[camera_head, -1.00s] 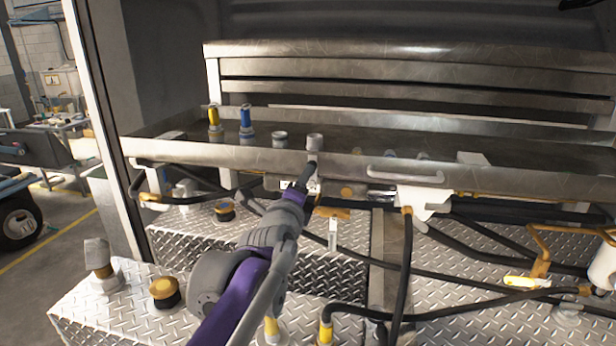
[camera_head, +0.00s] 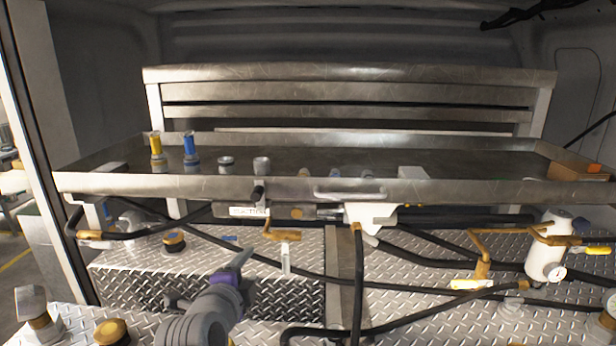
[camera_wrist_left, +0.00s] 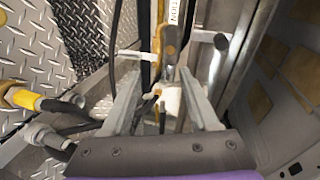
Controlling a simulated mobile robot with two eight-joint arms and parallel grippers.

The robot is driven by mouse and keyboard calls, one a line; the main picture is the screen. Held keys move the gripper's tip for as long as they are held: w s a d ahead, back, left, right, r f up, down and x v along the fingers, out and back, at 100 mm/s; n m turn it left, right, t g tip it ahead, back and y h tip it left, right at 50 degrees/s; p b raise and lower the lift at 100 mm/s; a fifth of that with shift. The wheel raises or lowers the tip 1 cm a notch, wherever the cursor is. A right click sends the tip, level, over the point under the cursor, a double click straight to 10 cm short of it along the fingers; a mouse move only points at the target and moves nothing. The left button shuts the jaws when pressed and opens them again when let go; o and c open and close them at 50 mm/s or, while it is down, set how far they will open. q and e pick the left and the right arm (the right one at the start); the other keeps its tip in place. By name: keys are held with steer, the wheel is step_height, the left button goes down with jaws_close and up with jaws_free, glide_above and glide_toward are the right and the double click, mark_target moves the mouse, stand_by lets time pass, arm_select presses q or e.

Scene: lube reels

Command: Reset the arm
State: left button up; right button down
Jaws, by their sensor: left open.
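My left gripper (camera_head: 240,262) is grey and purple and shows low in the head view, left of centre, above the diamond-plate deck. It is pulled in below and in front of the metal tray (camera_head: 445,191). In the left wrist view my left gripper (camera_wrist_left: 158,68) has its two grey fingers spread apart. An orange handle shows between and beyond them, and I see nothing held. I cannot tell how far that handle is from the fingers. My right gripper is not in view.
A yellow-topped fitting (camera_head: 157,150) and a blue-topped fitting (camera_head: 190,148) stand in the tray at left. Black hoses, orange valve handles (camera_head: 283,235) and a white cylinder (camera_head: 546,250) lie below the tray. An orange box (camera_head: 578,170) sits at its right end.

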arm_select(q)
steer(key=s+a+f+n+g+p, duration=0.1)
steer(key=s+f+n+g, duration=0.3)
steer(key=s+f+n, duration=0.4)
steer(key=s+a+f+n+g+y+p, duration=0.1)
steer(key=s+a+f+n+g+p, duration=0.1)
steer(key=s+f+n+g, duration=0.3)
steer(key=s+f+n, duration=0.4)
steer(key=s+f, duration=0.6)
steer(key=s, duration=0.2)
steer(key=shift+s+a+f+g+p, duration=0.15)
steer(key=shift+s+f+g+p, duration=0.15)
steer(key=shift+s, duration=0.05)
